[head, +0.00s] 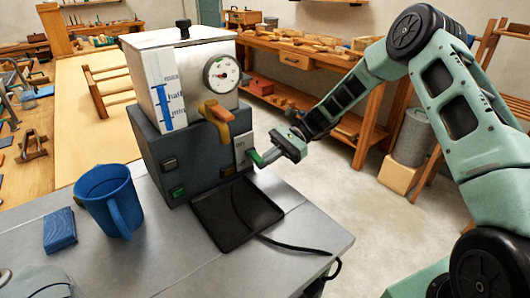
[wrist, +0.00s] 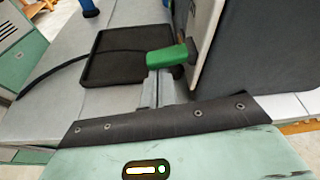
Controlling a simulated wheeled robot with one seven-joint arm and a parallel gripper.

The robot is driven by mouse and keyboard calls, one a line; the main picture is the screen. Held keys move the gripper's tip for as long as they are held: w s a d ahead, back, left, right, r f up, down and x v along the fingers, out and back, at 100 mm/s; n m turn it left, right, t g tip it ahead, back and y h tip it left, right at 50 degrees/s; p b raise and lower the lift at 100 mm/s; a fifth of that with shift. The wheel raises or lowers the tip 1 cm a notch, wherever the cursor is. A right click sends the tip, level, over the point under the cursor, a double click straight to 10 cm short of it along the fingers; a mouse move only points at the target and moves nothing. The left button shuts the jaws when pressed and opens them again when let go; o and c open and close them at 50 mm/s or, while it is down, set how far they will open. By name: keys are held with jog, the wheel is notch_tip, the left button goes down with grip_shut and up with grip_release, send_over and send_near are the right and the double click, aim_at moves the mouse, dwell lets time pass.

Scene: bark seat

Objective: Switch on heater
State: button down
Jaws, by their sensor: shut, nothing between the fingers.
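The heater (head: 190,135) is a dark grey box with a white upper tank, a dial gauge (head: 221,73) and an orange tap handle (head: 216,112). A pale plate (head: 242,148) at its right front edge carries a green-tipped switch lever (head: 257,158), which also shows in the wrist view (wrist: 168,60), sticking out from the plate (wrist: 205,35). My gripper (head: 269,156) is shut and empty, with its fingertips (wrist: 155,82) right by the green lever. I cannot tell whether they touch it. Marks on the plate are too small to read.
A black drip tray (head: 225,232) lies below the tap, with a black cable (head: 300,249) running right. Open floor lies right of the table.

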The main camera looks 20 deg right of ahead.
jog(key=r+m+p, duration=0.1)
jog(key=p, duration=0.1)
jog(key=m+g+p, duration=0.1)
jog(key=shift+s+r+m+h+p, duration=0.2)
jog(key=shift+r+m+h+p, duration=0.1)
jog(key=shift+r+p, duration=0.1)
jog(key=shift+d+f+g, duration=0.1)
jog(key=shift+f+g, duration=0.1)
jog(key=shift+g, duration=0.2)
jog(key=shift+r+p, duration=0.6)
jog(key=shift+r, duration=0.35)
